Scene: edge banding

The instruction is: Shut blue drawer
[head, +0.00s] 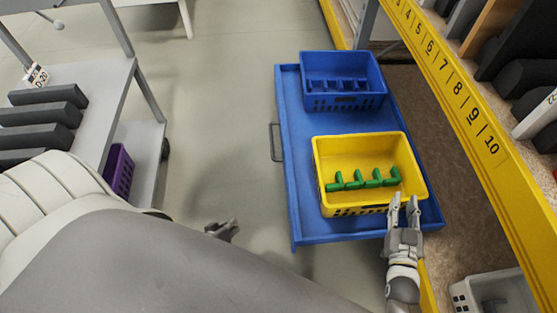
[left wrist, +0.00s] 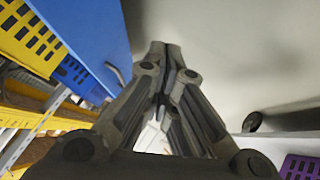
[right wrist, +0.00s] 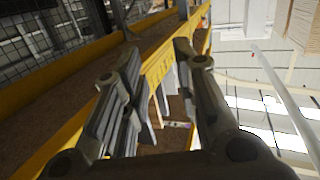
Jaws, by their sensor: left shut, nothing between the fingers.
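The blue drawer (head: 289,170) is pulled out from the rack on the right. Its grey handle (head: 274,142) is on its left side. It holds a blue bin (head: 343,102) and a yellow bin (head: 350,150) with several green parts (head: 362,180). My left gripper (head: 224,229) is shut and empty, left of and apart from the drawer, partly hidden by my arm. The left wrist view shows its closed fingers (left wrist: 165,65) with the drawer (left wrist: 95,30) at upper left. My right gripper (head: 403,208) is open by the yellow bin's near right corner; contact is unclear. Its spread fingers (right wrist: 155,70) show no held object.
A grey cart (head: 110,85) with dark blocks (head: 40,118) stands at the left, with a purple bin (head: 118,170) on its lower shelf. A yellow numbered rail (head: 460,95) borders the right. Grey floor (head: 215,110) lies clear between cart and drawer.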

